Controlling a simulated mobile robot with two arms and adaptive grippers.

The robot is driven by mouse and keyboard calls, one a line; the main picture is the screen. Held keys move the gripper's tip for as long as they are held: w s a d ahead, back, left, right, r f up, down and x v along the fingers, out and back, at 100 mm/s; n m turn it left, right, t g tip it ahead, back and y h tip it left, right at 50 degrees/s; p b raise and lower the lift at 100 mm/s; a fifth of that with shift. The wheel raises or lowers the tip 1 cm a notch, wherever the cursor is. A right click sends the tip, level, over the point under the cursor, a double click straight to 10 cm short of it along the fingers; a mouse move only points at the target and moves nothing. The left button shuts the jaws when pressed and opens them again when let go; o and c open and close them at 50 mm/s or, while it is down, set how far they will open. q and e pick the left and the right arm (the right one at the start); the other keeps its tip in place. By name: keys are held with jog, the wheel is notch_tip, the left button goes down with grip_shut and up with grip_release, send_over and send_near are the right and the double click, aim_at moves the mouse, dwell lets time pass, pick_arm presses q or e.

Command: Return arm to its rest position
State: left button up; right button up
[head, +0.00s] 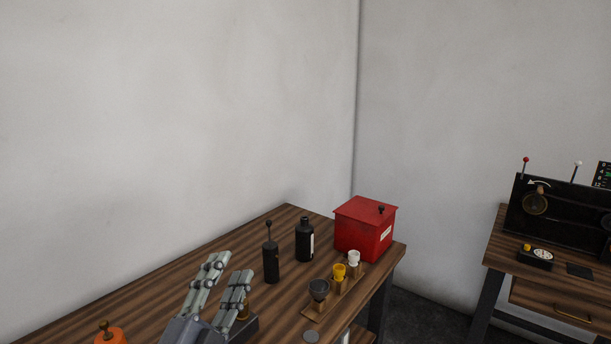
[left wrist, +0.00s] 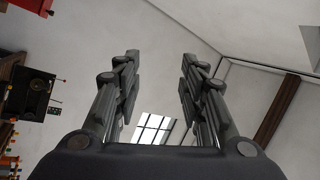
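My left gripper (head: 224,284) rises from the bottom of the head view, in front of the wooden table (head: 150,292). Its two fingers are apart with nothing between them. In the left wrist view the left gripper (left wrist: 158,85) also shows spread fingers, with only wall, ceiling and a window (left wrist: 153,129) beyond them. The gripper hides part of a dark block with a brass top (head: 243,322) on the table. My right gripper is in neither view.
A second bench (head: 497,251) with a black panel (head: 560,212) stands at right. Floor shows between them.

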pick_arm(q)
jog(key=s+a+f+n+g+y, duration=0.3)
jog(key=a+f+n+g+y, duration=0.15)
jog(key=f, duration=0.55)
jog(key=s+a+f+n+g+y, duration=0.35)
jog(key=f+n, duration=0.25)
jog(key=f, duration=0.4)
jog(key=s+d+f+n+g+h, duration=0.1)
jog(key=s+f+g, duration=0.5)
jog(key=s, duration=0.5)
jog(key=s+f+n+g+h, duration=0.15)
jog(key=s+f+g, duration=0.25)
jog(key=s+f, duration=0.55)
jog(key=s+f+g+b, duration=0.1)
jog(key=s+f+b, duration=0.1)
jog(key=f, duration=1.3)
jog(key=s+f+b, duration=0.1)
jog(key=f+b, duration=0.1)
jog(key=f, duration=1.2)
jog(key=s+a+f+g+b, duration=0.1)
jog(key=s+a+f+b, duration=0.1)
jog(key=s+f, duration=1.4)
notch_tip(320, 180, down, 2)
jog(key=shift+s+a+f+y, duration=0.25)
jog(key=shift+s+a+y, duration=0.1)
jog(key=shift+a, duration=0.1)
